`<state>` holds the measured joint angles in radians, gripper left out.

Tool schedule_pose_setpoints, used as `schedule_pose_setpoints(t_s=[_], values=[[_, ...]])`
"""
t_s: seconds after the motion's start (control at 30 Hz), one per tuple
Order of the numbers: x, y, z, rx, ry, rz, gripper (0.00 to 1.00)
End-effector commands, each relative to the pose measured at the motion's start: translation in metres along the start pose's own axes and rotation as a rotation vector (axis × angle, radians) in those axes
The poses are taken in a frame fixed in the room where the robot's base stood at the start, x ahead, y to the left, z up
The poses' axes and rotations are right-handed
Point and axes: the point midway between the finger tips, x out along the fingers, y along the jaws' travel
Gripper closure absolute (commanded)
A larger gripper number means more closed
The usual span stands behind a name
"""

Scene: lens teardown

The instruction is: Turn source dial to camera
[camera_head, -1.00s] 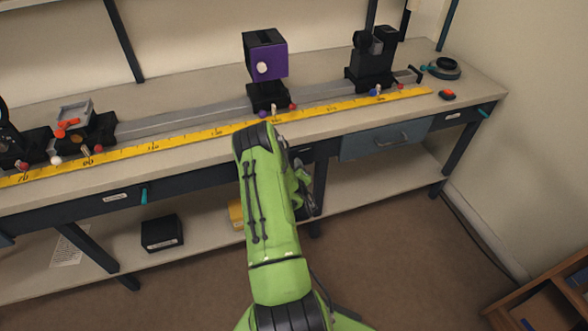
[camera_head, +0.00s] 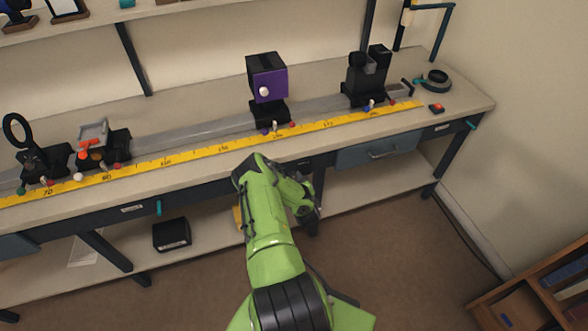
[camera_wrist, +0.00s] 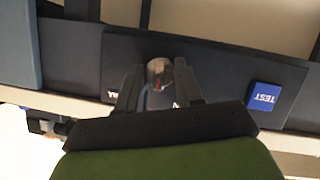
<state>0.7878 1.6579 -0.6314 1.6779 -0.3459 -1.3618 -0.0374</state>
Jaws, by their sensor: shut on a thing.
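The source dial (camera_wrist: 158,70) is a small round silver knob with a red mark, on a dark panel (camera_wrist: 225,75) in the wrist view. My gripper (camera_wrist: 157,85) is shut on the dial, with one black finger on each side of it. Light lettering on the panel is partly hidden by the fingers, so I cannot read which label the red mark faces. In the head view my green arm reaches to the bench front, and the dial is hidden there.
A blue TEST block (camera_wrist: 264,97) sits on the panel, right of my gripper. On the bench above, a yellow ruler (camera_head: 205,150) runs along a rail carrying a purple box (camera_head: 268,84) and other mounts. A blue drawer (camera_head: 375,150) is to the right.

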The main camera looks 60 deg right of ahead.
Motion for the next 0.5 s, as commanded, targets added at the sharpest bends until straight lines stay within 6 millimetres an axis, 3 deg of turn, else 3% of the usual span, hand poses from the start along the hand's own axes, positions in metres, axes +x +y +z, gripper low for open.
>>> schedule_pose_setpoints(t_s=[0.5], values=[[-0.0013, 0.0038, -0.0002, 0.403, -0.002, -0.167, 0.95]])
